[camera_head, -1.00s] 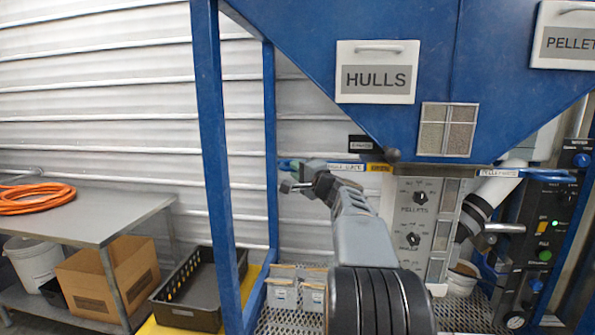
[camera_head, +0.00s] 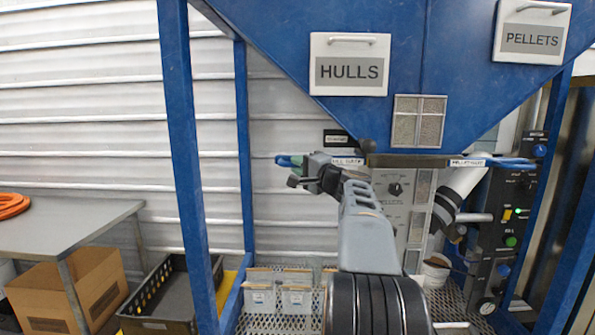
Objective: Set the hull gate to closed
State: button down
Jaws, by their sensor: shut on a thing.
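The hull gate (camera_head: 347,161) is a slide plate with a white "HULL GATE" label, under the blue hopper at the left of its outlet. Its blue handle end (camera_head: 285,160) sticks out to the left. My gripper (camera_head: 300,172) is at that handle end and shut on it; the fingers partly hide the grip. My grey forearm comes up from the bottom middle and hides part of the panel behind. No yellow strip shows beside the label.
The blue hopper (camera_head: 265,40) carries a HULLS sign (camera_head: 349,66) and a PELLETS sign (camera_head: 531,38). A blue post (camera_head: 183,160) stands left of my arm. The pellet gate (camera_head: 468,162) and dark control panel (camera_head: 505,225) are at right. A steel table (camera_head: 75,225) is at left.

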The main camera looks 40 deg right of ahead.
jog(key=shift+d, duration=0.1)
jog(key=c, duration=1.3)
grip_release()
jog(key=shift+s+d, duration=0.15)
jog(key=shift+o, duration=1)
jog(key=shift+s+f, duration=0.15)
jog(key=shift+s, duration=0.35)
jog(key=s+d+f+b, duration=0.1)
jog(key=s+b, duration=0.3)
jog(key=s, duration=0.8)
jog(key=shift+s+d+f, duration=0.15)
jog(key=shift+s+f, duration=0.1)
jog(key=shift+s, duration=0.05)
